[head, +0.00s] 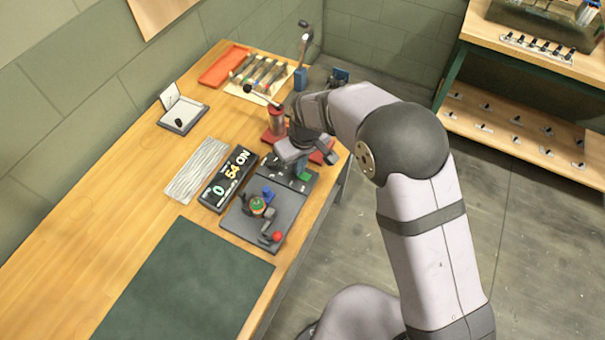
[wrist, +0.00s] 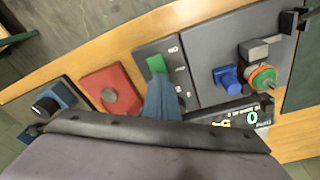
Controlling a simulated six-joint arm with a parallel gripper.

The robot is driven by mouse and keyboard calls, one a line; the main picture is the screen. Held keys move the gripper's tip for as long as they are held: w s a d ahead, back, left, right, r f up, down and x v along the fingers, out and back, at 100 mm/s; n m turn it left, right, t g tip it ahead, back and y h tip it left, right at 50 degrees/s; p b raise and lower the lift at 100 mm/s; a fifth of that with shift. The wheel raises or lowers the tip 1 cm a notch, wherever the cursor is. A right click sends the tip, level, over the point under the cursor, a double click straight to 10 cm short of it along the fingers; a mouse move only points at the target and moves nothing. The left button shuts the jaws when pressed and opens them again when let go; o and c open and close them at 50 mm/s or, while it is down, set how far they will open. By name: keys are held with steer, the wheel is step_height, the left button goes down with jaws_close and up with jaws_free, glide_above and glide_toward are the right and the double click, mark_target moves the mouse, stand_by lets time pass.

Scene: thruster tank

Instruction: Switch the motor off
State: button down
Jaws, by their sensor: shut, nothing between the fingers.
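A green switch (wrist: 156,63) sits on a dark panel (wrist: 148,50) with small white marks, in the wrist view. My gripper (wrist: 160,80) is shut and empty, its blue-grey fingertips right at the near edge of the green switch; I cannot tell if they touch it. In the head view my gripper (head: 300,168) is over the dark panel at the far end of the grey plate (head: 238,219). The motor unit, with an orange and green round part (head: 258,206), stands on this plate. A black display (head: 228,178) reads 0, 54 and ON.
A red block (wrist: 113,92) lies left of the switch panel in the wrist view, with a blue and black part (wrist: 54,100) beyond it. A red ball knob (head: 277,236) stands at the plate's front. The green mat (head: 190,285) is clear.

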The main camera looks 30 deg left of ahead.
steer(key=shift+f, duration=0.25)
step_height(320, 180, up, 7)
steer(key=p, duration=0.5)
stand_by(0.6)
stand_by(0.5)
steer(key=shift+m+g+h, duration=0.8)
steer(key=shift+h, duration=0.1)
steer(key=s+d+f, duration=0.1)
steer(key=d, duration=0.1)
steer(key=s+d+f, duration=0.3)
steer(key=s+d, duration=0.1)
steer(key=shift+s+d+f, duration=0.15)
steer(key=shift+d+f, duration=0.05)
steer(key=s+d+r+m+g, duration=0.1)
steer(key=s+d+r+m, duration=0.15)
steer(key=d, duration=0.55)
steer(key=s+d+r+m+h, duration=0.1)
steer(key=s+d, duration=0.3)
steer(key=d, duration=0.4)
steer(key=s+d+r+m+g, duration=0.1)
steer(key=s+d+r+m, duration=0.15)
steer(key=d, duration=0.55)
steer(key=w+d+r+m+t+y+b, duration=0.1)
steer(key=w+d+r+m+t, duration=0.1)
steer(key=d, duration=0.6)
step_height(320, 180, up, 2)
steer(key=shift+w+d+r+m+t, duration=0.25)
steer(key=shift+w+m, duration=0.25)
steer(key=shift+m, duration=0.7)
